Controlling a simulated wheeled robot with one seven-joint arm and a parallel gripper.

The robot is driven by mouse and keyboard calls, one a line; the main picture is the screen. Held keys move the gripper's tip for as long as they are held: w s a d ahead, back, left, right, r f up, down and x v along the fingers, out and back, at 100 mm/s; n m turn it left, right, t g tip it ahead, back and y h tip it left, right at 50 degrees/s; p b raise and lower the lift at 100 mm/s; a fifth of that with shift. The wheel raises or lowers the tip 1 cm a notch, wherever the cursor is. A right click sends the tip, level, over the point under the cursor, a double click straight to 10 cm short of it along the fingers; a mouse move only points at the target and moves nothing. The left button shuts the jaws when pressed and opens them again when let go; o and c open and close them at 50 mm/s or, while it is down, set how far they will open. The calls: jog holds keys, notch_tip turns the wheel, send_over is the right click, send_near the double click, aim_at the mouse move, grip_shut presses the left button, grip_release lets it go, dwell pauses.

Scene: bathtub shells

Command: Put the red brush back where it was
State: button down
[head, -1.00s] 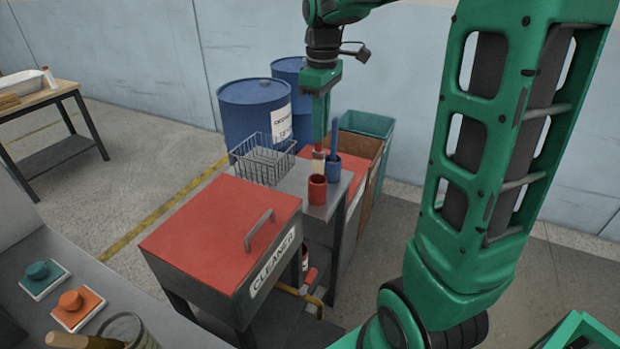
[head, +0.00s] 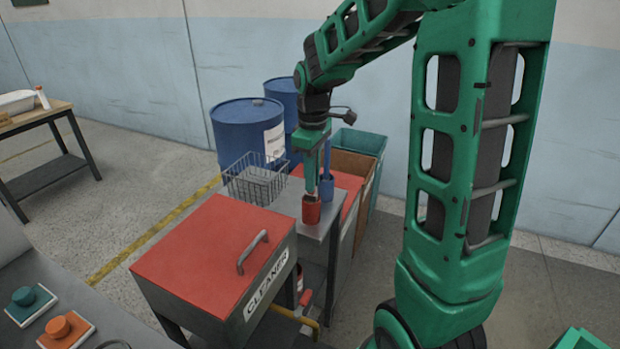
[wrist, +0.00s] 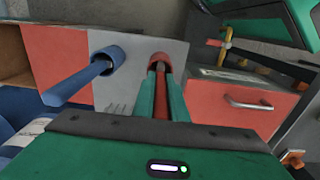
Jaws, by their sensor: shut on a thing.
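My gripper (head: 311,188) points down, shut on the red brush (wrist: 160,92), whose red handle shows between the two green fingers in the wrist view. The red cup (head: 311,213) stands on the small grey table, directly below the fingertips. The brush's lower end appears to be at or inside the cup's mouth; the fingers and rim hide how deep it is. The red cup's rim also shows in the wrist view (wrist: 161,59). A blue cup (head: 327,190) holding a blue brush (head: 327,158) stands close behind it.
A wire basket (head: 255,182) sits on the grey table (head: 290,201) left of the cups. A red-lidded cleaner box (head: 205,245) stands in front. Blue barrels (head: 245,130) are behind, and brown and teal bins (head: 358,142) stand at the back right.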

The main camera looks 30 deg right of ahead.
jog(key=shift+f, duration=0.6)
jog(key=c, duration=1.8)
grip_release()
jog(key=shift+o, duration=0.2)
notch_tip(320, 180, up, 13)
jog(key=shift+r, duration=0.15)
jog(key=s+d+f+m, duration=0.1)
jog(key=s+f+m, duration=0.2)
jog(key=s, duration=0.6)
jog(key=s+d+f+m, duration=0.1)
jog(key=s+f+m, duration=0.3)
jog(key=s, duration=0.4)
jog(key=s+d+f+m, duration=0.1)
jog(key=s+f+m, duration=0.3)
jog(key=s, duration=0.5)
jog(key=shift+s+d+m, duration=0.15)
jog(key=shift+s+m, duration=0.2)
jog(key=shift+m, duration=0.75)
